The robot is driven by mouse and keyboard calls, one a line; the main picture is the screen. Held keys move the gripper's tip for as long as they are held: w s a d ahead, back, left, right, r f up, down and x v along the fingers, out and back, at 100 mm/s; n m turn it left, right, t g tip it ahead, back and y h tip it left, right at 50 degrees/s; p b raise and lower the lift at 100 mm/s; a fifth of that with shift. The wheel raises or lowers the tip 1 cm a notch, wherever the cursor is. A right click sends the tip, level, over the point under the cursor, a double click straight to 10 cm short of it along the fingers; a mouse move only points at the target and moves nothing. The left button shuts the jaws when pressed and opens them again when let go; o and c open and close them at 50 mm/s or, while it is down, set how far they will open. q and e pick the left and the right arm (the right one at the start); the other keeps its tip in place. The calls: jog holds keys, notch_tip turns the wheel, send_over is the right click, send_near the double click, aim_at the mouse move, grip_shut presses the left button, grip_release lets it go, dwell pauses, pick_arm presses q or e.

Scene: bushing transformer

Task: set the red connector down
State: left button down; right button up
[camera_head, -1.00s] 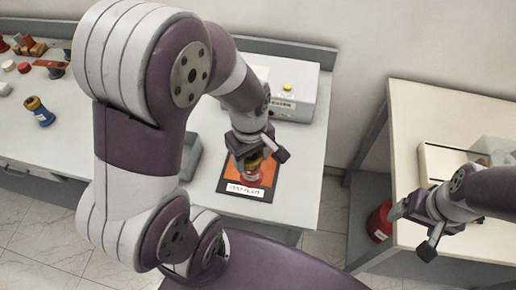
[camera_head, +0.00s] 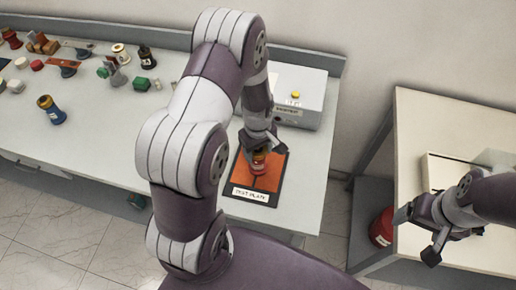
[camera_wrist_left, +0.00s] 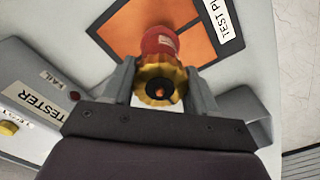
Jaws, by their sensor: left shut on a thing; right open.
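The red connector (camera_head: 258,162) has a red body and a yellow-gold ribbed collar. It is upright over the orange test plate (camera_head: 266,184), and I cannot tell whether its base touches the plate. My left gripper (camera_head: 260,146) is shut on it from above. In the left wrist view the connector (camera_wrist_left: 160,45) sits between the two fingers of my left gripper (camera_wrist_left: 160,88), with its red end toward the orange plate (camera_wrist_left: 124,32). My right gripper (camera_head: 417,232) is open and empty by the right-hand table.
A grey tester box (camera_head: 300,95) with a yellow button stands behind the plate. A blue and yellow connector (camera_head: 50,110) and several other parts lie on the left of the bench.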

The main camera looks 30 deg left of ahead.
pick_arm(q)
jog(key=shift+c, duration=1.6)
grip_release()
jog(key=shift+s+d, duration=0.1)
jog(key=shift+d, duration=0.05)
jog(key=shift+r, duration=0.25)
notch_tip(320, 180, up, 11)
jog(key=b, duration=0.2)
jog(key=s+d+r+m+t, duration=0.1)
jog(key=s+d+m, duration=0.4)
jog(key=s+m, duration=0.4)
jog(key=m, duration=0.3)
jog(key=shift+d+r, duration=0.15)
jog(key=shift+r, duration=0.2)
